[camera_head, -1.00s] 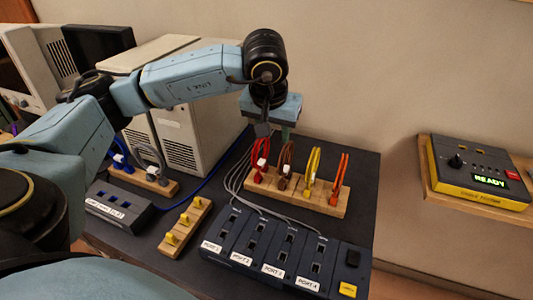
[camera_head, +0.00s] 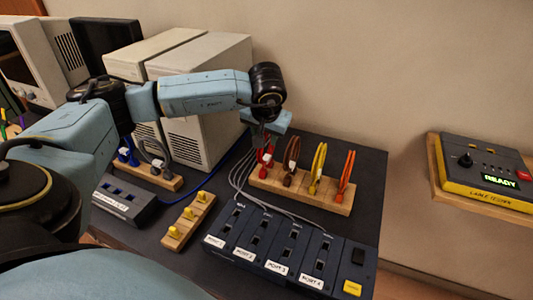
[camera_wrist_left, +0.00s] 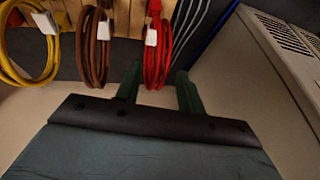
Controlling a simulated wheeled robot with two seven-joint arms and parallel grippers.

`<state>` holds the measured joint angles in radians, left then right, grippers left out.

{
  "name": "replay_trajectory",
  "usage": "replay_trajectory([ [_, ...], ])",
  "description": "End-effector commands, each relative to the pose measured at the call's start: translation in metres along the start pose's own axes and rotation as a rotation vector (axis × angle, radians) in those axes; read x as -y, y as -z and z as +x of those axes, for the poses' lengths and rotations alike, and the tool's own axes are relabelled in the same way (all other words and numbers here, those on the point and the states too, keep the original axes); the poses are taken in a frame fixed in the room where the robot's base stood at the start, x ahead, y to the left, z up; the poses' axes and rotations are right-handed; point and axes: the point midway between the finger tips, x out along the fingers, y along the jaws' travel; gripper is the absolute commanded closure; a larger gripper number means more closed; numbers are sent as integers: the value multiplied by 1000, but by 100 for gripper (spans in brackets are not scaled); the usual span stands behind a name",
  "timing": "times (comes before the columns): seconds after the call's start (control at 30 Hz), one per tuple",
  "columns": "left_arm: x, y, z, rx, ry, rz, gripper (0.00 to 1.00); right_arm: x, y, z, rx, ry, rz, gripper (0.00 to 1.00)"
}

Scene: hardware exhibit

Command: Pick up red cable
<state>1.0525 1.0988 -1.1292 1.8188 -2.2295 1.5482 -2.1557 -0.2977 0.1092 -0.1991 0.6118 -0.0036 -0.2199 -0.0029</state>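The red cable (camera_head: 266,157) is a coiled loop with a white tag, upright at the left end of a wooden rack (camera_head: 331,206). My left gripper (camera_head: 262,137) is over its top in the head view, partly hiding it. In the left wrist view the green fingers of the left gripper (camera_wrist_left: 160,70) are apart, with the red cable (camera_wrist_left: 156,60) between them. A gap shows on the right-hand side, and I cannot tell whether the other finger touches the loop. My right gripper is out of view.
Brown (camera_head: 291,153), yellow (camera_head: 317,168) and orange (camera_head: 346,172) cables stand beside it on the rack. A port panel (camera_head: 290,247) with grey cables lies in front. Beige computer cases (camera_head: 205,110) stand to the left, close to my arm. A tester reading READY (camera_head: 490,170) sits at right.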

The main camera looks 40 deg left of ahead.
Motion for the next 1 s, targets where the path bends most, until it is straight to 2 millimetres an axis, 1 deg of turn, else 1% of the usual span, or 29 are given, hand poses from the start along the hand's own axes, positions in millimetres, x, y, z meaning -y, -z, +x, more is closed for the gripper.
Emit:
replay_trajectory([
  [0.03,-1,-1,8,2,-1,0,62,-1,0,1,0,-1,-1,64],
  [0.13,-1,-1,16,1,-2,1,62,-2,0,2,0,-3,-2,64],
  [0.37,-1,0,18,0,-2,2,62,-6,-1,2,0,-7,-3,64],
  [0.4,-1,0,18,0,-2,2,63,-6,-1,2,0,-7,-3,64],
  [0.6,-1,0,18,0,-2,1,89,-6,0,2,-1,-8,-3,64],
  [0.7,-1,0,18,0,-2,1,100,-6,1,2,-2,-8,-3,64],
  [1.0,0,0,18,-1,-2,0,100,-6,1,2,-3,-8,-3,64],
])
